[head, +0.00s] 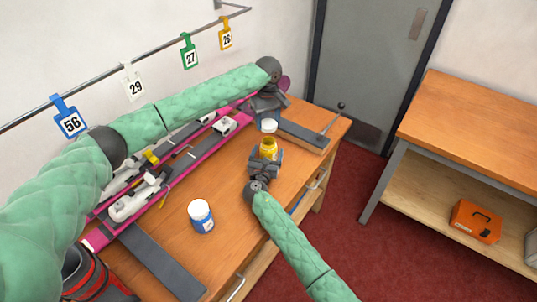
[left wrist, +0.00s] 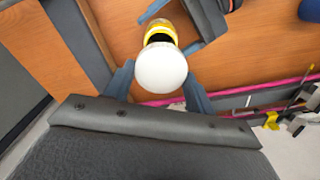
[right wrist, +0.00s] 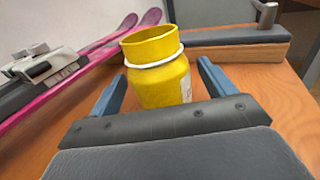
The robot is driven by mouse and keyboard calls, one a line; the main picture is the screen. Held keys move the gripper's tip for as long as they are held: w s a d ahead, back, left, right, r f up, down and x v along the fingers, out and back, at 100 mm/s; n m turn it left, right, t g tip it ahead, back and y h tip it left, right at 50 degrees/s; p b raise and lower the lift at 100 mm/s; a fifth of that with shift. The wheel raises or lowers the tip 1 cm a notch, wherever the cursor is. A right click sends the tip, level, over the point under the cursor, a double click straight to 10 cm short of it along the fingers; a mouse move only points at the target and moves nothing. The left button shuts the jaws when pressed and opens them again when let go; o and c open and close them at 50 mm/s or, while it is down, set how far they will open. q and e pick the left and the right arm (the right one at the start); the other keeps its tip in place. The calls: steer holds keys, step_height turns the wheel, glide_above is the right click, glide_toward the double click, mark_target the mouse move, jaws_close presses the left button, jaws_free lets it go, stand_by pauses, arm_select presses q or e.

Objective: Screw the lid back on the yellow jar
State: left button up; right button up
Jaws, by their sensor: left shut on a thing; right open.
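The yellow jar (head: 268,146) stands upright on the bench with its mouth open. In the right wrist view the jar (right wrist: 164,84) is between the blue fingers of my right gripper (right wrist: 160,85), with gaps at both sides. My right gripper (head: 266,160) is open around the jar. My left gripper (head: 269,118) is shut on the white lid (head: 269,125), just behind the jar in the head view. In the left wrist view the lid (left wrist: 161,68) sits between the fingertips and covers part of the jar (left wrist: 160,33). The lid is apart from the jar.
A white-lidded blue jar (head: 201,217) stands on the bench (head: 240,228) to the left. Pink skis (head: 180,160) with bindings lie along the back, under my left arm. Grey-topped supports (head: 303,135) are at both ends. Numbered tags hang from a rail (head: 150,65).

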steer(key=c, duration=1.5)
arm_select(q)
steer(key=shift+f, duration=2.45)
arm_select(e)
steer(key=shift+o, duration=0.2)
arm_select(q)
steer(key=shift+f, duration=0.15)
steer(key=shift+f, duration=0.8)
steer(key=shift+f, duration=0.55)
